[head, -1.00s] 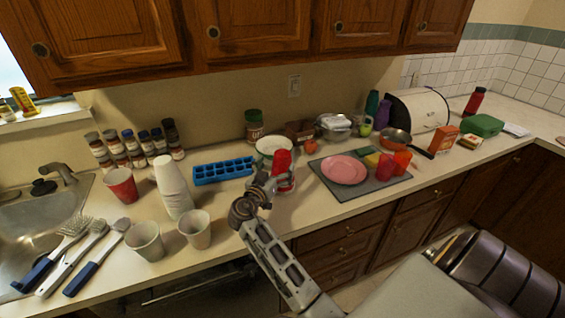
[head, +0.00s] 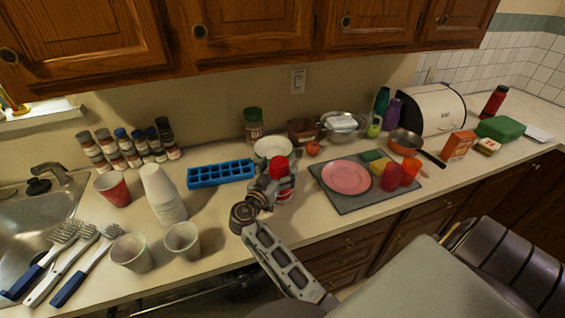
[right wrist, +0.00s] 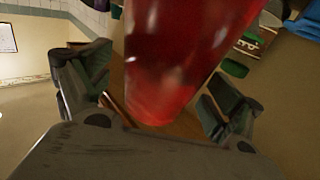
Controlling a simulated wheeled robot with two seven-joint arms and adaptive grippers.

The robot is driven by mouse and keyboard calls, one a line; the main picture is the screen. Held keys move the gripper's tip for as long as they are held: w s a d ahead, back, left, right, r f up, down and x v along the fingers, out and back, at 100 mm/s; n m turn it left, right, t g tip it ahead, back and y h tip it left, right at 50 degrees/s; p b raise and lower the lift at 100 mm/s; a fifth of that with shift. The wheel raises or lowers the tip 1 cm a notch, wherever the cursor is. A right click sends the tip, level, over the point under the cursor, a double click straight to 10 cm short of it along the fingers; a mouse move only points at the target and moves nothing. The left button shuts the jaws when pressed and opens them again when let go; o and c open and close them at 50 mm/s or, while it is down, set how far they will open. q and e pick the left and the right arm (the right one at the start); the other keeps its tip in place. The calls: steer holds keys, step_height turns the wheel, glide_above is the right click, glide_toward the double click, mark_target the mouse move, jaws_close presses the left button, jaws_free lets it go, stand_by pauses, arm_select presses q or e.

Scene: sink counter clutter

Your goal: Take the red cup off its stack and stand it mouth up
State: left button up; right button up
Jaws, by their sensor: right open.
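The red cup (head: 279,166) shows beyond my right gripper (head: 268,184) at the middle of the counter in the head view. Red also shows lower down there, partly hidden by the gripper, so I cannot tell what the cup rests on. In the right wrist view, the translucent red cup (right wrist: 175,60) fills the upper middle, narrower at its lower end. My right gripper (right wrist: 155,95) is open, one finger on each side of it, with gaps visible between the fingers and the cup. My left gripper is not in view.
A white bowl (head: 272,146) stands behind the gripper and a blue ice tray (head: 221,173) to its left. A white cup stack (head: 163,195), a red-sided cup (head: 112,188) and two pale cups stand further left. A grey mat (head: 352,204) with a pink plate (head: 346,177) lies to the right.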

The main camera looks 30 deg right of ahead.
steer(key=shift+w+d+f, duration=0.1)
steer(key=shift+w+d, duration=0.1)
steer(key=shift+d, duration=0.1)
steer(key=shift+s+a+r, duration=0.15)
steer(key=shift+a+r, duration=0.05)
steer(key=shift+d+f, duration=0.1)
steer(key=shift+c, duration=0.6)
steer(key=c, duration=0.7)
